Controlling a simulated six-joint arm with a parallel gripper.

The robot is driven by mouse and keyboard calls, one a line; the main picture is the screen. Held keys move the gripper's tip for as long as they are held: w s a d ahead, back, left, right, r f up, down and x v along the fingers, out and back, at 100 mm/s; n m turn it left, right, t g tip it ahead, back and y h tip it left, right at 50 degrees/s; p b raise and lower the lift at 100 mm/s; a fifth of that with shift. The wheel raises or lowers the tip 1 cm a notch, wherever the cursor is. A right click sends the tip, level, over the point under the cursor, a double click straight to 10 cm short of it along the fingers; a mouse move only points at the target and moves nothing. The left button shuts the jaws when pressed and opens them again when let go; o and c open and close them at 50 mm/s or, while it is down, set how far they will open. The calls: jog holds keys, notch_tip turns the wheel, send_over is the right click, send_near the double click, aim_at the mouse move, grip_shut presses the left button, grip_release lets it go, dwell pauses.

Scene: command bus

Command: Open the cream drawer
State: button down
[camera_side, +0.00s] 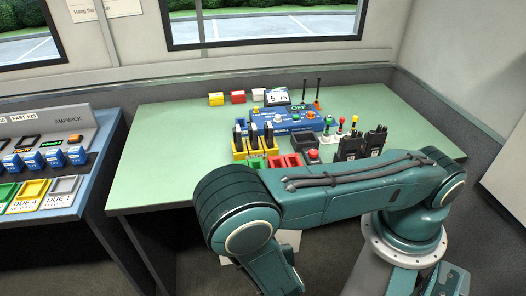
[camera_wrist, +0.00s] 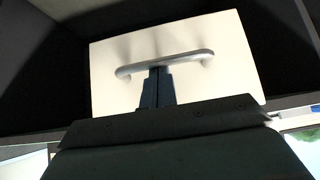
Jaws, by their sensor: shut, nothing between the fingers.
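The cream drawer front (camera_wrist: 115,85) fills the middle of the wrist view, with a curved grey bar handle (camera_wrist: 190,58) across it. The handle is fixed at both ends, with a gap behind the bar. My gripper (camera_wrist: 158,72) is shut, its dark fingers together and empty. The fingertips are at the middle of the handle, at its lower edge in the picture. I cannot tell whether they touch the bar or reach behind it. In the side view a small cream part, likely the drawer (camera_side: 289,239), shows below the table's front edge. My gripper is hidden there by my arm.
A second desk with a button panel (camera_side: 45,150) stands at the left. Dark surfaces (camera_wrist: 45,70) surround the drawer front in the wrist view.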

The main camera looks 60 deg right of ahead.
notch_tip(320, 180, up, 9)
jog(key=s+a, duration=0.1)
jog(key=shift+s+a, duration=0.2)
dwell(0.5)
jog(key=shift+r, duration=0.15)
